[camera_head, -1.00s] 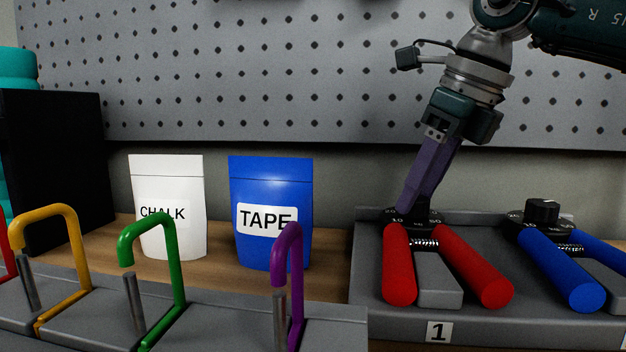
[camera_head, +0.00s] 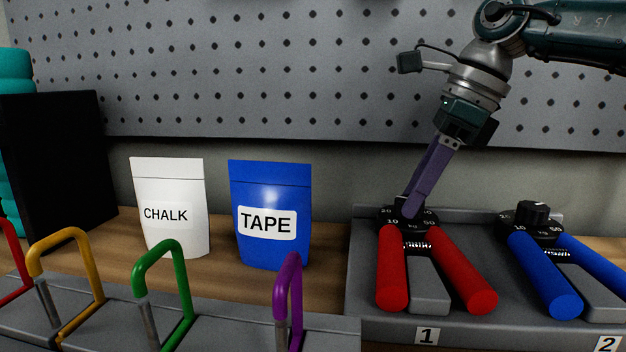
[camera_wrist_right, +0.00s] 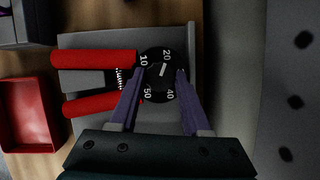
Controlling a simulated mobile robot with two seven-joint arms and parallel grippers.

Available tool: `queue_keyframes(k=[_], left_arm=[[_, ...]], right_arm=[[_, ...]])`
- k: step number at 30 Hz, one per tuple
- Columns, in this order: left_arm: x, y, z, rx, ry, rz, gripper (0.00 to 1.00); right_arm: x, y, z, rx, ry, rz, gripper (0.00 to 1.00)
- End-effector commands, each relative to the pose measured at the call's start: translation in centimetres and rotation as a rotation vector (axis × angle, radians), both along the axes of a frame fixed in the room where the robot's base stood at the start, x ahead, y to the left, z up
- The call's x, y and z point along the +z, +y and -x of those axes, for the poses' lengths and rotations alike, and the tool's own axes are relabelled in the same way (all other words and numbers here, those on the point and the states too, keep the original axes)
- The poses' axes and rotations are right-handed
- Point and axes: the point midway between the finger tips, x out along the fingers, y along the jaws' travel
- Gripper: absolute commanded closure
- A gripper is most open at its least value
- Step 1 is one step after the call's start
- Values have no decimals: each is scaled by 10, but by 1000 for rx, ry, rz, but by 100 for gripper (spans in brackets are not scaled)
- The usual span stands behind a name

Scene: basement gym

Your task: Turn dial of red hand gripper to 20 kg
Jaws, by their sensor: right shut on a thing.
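The red hand gripper (camera_head: 464,270) lies on a grey tray marked 1, in the head view at right. Its black dial plate (camera_head: 417,229) shows 20, 10, 50 and kg. My right gripper (camera_head: 408,212) comes down from above and is shut on the dial's knob, which its fingers mostly hide in the head view. In the right wrist view, the fingers of my right gripper (camera_wrist_right: 159,76) stand on both sides of the dial (camera_wrist_right: 158,84). A white pointer line there points close to the 20. My left gripper is not in view.
A blue hand gripper (camera_head: 551,275) with its own black knob (camera_head: 533,213) lies close by on the right. TAPE (camera_head: 270,200) and CHALK (camera_head: 168,190) pouches stand left. Coloured hooks (camera_head: 164,280) line the front. A pegboard (camera_head: 270,70) is behind.

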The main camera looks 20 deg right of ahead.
Motion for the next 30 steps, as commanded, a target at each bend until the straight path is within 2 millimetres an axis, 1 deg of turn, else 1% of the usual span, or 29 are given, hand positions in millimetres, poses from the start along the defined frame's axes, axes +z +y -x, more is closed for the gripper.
queue_keyframes(k=[11, 12, 19, 20, 26, 30], left_arm=[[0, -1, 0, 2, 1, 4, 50], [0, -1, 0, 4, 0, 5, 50], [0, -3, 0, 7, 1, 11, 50], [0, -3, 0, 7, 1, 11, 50], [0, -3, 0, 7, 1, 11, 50], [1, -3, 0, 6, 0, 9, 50]], right_arm=[[0, 0, 0, 4, 0, -1, 100], [0, 0, 0, 4, 0, -1, 49], [0, 0, 0, 3, 0, 0, 23], [0, 0, 0, 4, 1, 0, 22], [0, 0, 0, 3, 0, 0, 22], [8, -3, 2, 2, -1, 0, 22]])
